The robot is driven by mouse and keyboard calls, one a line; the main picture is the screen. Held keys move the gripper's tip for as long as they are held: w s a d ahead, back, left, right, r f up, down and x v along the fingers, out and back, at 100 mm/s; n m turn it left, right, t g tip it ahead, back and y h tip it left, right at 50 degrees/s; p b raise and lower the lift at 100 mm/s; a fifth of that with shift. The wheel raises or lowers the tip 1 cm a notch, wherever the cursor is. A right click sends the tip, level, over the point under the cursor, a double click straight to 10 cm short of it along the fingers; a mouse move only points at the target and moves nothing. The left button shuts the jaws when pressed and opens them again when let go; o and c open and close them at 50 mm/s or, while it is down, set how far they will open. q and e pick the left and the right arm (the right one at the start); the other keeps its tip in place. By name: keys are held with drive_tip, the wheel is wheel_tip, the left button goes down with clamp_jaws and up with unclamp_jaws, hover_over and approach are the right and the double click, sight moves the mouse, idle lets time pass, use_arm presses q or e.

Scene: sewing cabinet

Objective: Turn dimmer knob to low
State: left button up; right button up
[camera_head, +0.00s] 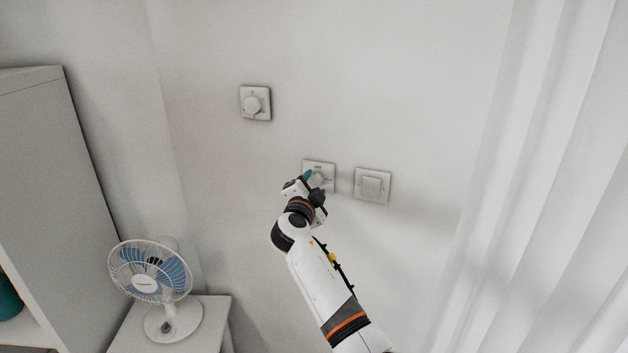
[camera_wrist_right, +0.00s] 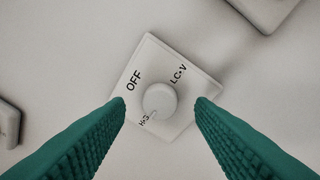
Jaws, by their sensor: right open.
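The dimmer is a square white wall plate (camera_head: 326,166) with a round knob (camera_head: 317,180), partly covered by my right gripper (camera_head: 315,184) in the head view. My left gripper is not in view.
A switch plate (camera_head: 372,185) is close on the right and another plate with a round knob (camera_head: 255,103) is at upper left. A fan (camera_head: 150,275) stands on a small white table (camera_head: 213,310). A cabinet (camera_head: 60,170) is at left and a curtain (camera_head: 540,200) at right.

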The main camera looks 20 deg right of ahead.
drive_tip(key=shift+w+d, duration=0.3)
drive_tip(key=shift+w, duration=0.2)
drive_tip(key=shift+c, duration=0.3)
